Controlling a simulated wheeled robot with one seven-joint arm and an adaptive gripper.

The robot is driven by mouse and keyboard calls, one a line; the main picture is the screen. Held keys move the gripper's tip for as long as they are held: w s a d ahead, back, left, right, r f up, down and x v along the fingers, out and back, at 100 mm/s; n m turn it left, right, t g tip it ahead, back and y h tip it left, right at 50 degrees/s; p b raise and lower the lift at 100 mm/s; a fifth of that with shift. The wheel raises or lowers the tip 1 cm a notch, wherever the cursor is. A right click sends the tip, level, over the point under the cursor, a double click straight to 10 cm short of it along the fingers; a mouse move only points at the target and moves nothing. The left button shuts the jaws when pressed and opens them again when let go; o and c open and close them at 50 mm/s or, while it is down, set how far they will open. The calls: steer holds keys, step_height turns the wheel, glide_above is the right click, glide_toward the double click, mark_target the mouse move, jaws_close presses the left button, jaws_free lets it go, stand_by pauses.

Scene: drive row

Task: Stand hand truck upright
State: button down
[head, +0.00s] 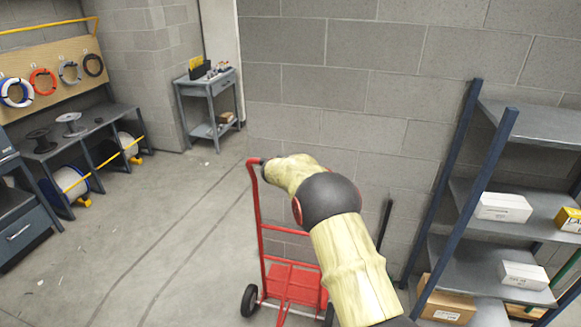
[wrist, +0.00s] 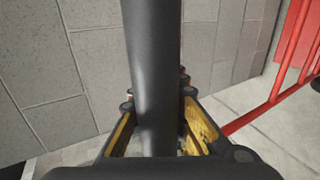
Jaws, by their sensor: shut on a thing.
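The hand truck (head: 261,215) has a red tube frame, a red plate low down and two black wheels. In the head view it stands close to the block wall with its frame rising from the wheels; its exact tilt is hard to judge. My arm covers its upper right part and hides my gripper there. In the wrist view my gripper (wrist: 157,110) is shut around a thick black tube (wrist: 152,50), which looks like the truck's handle. The truck's red tubes (wrist: 276,90) show at the right of that view.
A blue-post shelf rack (head: 487,190) with boxes stands close on the right. A dark upright bar (head: 385,220) shows by the wall. A small grey cart (head: 210,105) and a bench (head: 75,145) with spools stand at the back left. The floor (head: 165,235) left of the truck is clear.

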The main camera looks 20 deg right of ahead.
steer(key=shift+w+d+r, duration=0.1)
steer(key=shift+d+r, duration=0.05)
steer(key=shift+r, duration=0.05)
steer(key=c, duration=1.7)
jaws_free()
steer(key=shift+o, duration=0.2)
steer(key=v, duration=1.2)
